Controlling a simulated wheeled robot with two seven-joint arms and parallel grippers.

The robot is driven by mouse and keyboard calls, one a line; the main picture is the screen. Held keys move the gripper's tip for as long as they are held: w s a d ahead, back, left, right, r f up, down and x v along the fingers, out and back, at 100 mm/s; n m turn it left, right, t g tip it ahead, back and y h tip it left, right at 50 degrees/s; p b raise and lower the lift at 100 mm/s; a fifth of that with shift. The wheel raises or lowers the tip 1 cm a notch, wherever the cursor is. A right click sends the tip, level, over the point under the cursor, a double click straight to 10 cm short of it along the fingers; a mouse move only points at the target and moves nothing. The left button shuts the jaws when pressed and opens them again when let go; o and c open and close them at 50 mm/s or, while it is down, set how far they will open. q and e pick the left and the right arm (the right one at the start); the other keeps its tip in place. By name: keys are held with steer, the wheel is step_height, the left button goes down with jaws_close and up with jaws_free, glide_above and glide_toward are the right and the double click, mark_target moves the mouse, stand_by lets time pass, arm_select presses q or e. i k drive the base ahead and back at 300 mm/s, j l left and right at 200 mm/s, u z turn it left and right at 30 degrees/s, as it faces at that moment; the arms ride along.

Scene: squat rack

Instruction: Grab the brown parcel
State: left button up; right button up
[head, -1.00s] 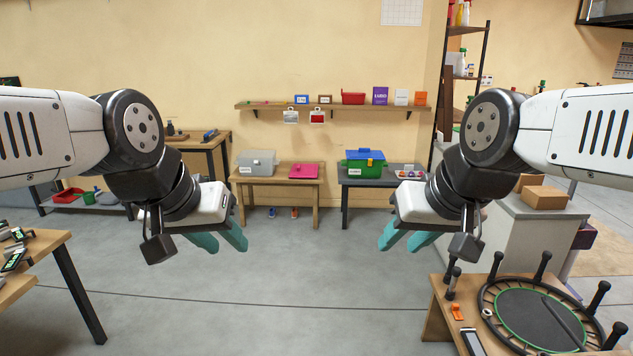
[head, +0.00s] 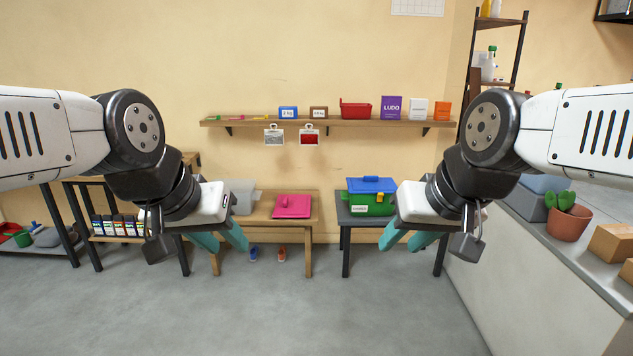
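A brown cardboard box (head: 612,243) sits on the grey counter (head: 540,232) at the right. A second brown box (head: 628,272) is cut off by the right edge of the view. I cannot tell which of these is the parcel. My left gripper (head: 222,241) hangs in the air left of centre, its teal fingers apart and empty. My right gripper (head: 407,240) hangs right of centre, also open and empty, well left of the boxes.
A potted cactus (head: 568,217) stands on the counter near the boxes. The wall shelf (head: 350,123) holds several items. The grey floor (head: 330,315) ahead is clear.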

mark_target(315, 112)
steer(key=i, duration=0.7)
steer(key=i+u, duration=0.15)
steer(key=i, duration=0.55)
steer(key=i+l, duration=0.15)
steer(key=i, duration=0.55)
steer(key=i+l+u, duration=0.1)
steer(key=i+u, duration=0.2)
steer(key=i, duration=1.65)
